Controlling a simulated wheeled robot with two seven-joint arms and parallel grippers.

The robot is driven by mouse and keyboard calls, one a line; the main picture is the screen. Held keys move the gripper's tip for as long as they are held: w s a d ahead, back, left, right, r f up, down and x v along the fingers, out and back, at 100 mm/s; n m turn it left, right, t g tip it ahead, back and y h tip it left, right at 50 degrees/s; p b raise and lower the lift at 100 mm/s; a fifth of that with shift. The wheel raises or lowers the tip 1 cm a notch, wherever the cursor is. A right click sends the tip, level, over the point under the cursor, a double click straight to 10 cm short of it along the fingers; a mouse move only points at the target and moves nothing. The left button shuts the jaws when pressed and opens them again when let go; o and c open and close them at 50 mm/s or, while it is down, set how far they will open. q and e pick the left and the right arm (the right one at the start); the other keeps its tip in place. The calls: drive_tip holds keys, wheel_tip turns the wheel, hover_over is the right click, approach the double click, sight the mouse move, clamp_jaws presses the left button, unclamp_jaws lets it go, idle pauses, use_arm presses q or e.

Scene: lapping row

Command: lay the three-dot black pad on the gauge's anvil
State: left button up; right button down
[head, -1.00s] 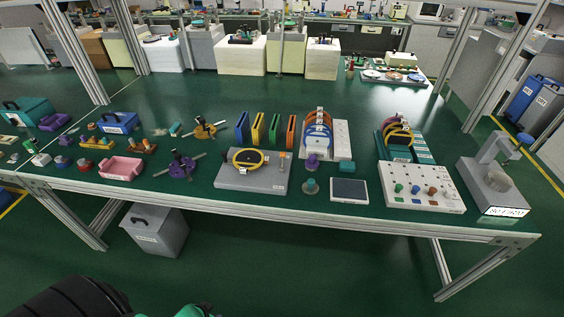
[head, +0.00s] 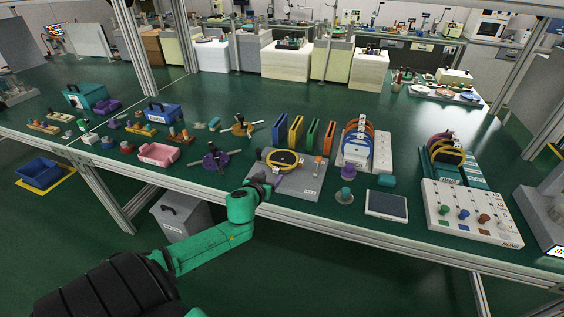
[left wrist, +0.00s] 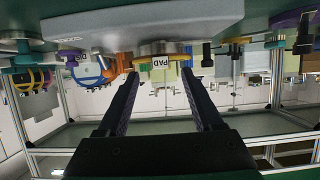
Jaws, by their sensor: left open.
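A black disc with a yellow rim (head: 283,159) lies on a grey plate (head: 312,185) near the front of the bench; its dots are too small to make out. My left gripper (head: 264,181) is at this plate's front left. In the left wrist view, which is upside down, my open, empty left gripper (left wrist: 160,75) points at a round piece labelled PAD (left wrist: 160,62) under the grey plate (left wrist: 150,27). A grey stand (head: 540,218), probably the gauge, is cut off at the right edge; its anvil is not clear. My right gripper is not in view.
Behind the plate stand blue, yellow, green and orange upright panels (head: 297,130). A purple clamp-like tool (head: 215,159) is left of it. A teal-topped knob (head: 345,195) and a flat tablet (head: 386,204) are right. The bench's front rail runs below.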

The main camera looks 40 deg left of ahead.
sight(276, 170)
use_arm(q)
drive_tip(key=x, duration=0.5)
drive_tip(key=shift+w+r, duration=0.1)
drive_tip(key=shift+r, duration=0.2)
drive_tip(key=shift+c, duration=1.2)
clamp_jaws()
